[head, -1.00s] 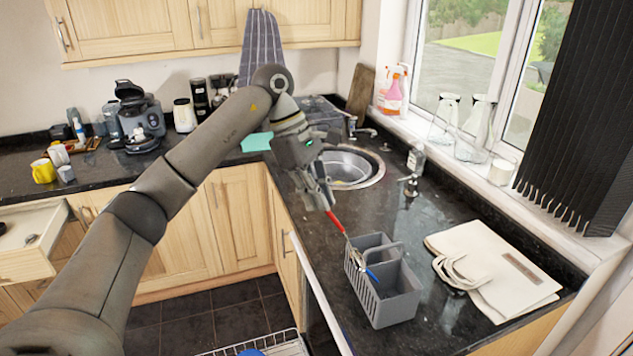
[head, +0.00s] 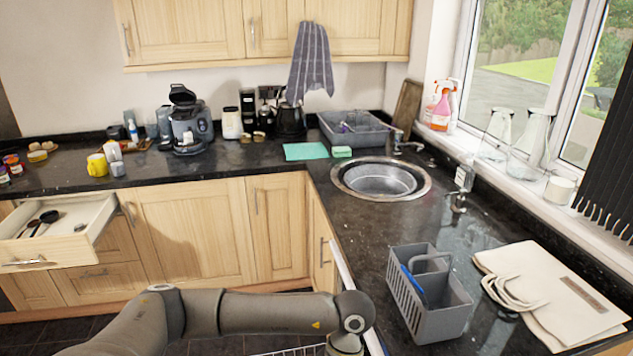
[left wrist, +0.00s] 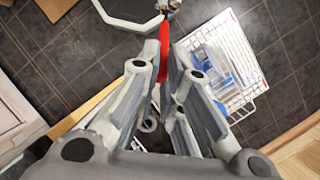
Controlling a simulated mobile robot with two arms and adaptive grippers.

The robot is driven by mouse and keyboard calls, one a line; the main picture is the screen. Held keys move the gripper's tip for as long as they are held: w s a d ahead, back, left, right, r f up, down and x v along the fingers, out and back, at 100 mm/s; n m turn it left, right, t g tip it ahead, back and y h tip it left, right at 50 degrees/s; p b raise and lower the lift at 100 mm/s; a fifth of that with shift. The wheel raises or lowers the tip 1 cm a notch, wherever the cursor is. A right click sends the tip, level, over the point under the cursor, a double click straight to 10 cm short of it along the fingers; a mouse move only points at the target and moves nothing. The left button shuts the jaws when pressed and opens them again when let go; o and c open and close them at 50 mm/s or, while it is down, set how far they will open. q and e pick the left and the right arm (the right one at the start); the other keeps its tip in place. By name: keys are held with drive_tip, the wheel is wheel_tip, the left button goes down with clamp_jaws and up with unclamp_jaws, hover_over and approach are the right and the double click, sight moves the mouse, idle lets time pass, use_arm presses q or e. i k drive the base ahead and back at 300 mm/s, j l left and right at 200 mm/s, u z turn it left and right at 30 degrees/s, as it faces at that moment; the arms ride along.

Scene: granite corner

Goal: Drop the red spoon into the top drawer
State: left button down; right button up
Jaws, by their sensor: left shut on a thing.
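The top drawer (head: 62,250) stands pulled open at the left of the head view, with black-handled utensils lying inside. The red spoon (left wrist: 164,52) shows in the left wrist view as a red handle between the fingers of my left gripper (left wrist: 165,68), which is shut on it. Its far end points to the top of that view and is hard to make out. In the head view my left arm reaches low across the bottom, and its gripper and the spoon are out of frame. My right gripper is not in view.
A grey caddy (head: 447,318) with a blue utensil (head: 413,286) stands on the right counter beside a folded cloth bag (head: 553,290). Below the left gripper, a white wire rack (left wrist: 240,98) and dark floor tiles show. Mugs (head: 97,165) and jars stand on the counter behind the drawer.

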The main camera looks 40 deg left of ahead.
sight(46, 228)
drive_tip(key=k+j, duration=0.8)
drive_tip(key=j, duration=0.25)
drive_tip(key=k+j, duration=0.15)
drive_tip(key=j, duration=0.25)
drive_tip(key=k+j, duration=0.15)
drive_tip(key=j, duration=0.2)
drive_tip(key=k+j, duration=0.1)
drive_tip(key=j, duration=0.3)
drive_tip(key=k+j, duration=0.15)
drive_tip(key=j, duration=0.25)
drive_tip(key=k+j, duration=0.15)
drive_tip(key=j, duration=1.15)
drive_tip(key=k+j, duration=0.1)
drive_tip(key=j, duration=0.8)
drive_tip(key=j+z, duration=0.1)
drive_tip(key=j, duration=0.85)
drive_tip(key=k+j, duration=0.1)
drive_tip(key=j, duration=1.6)
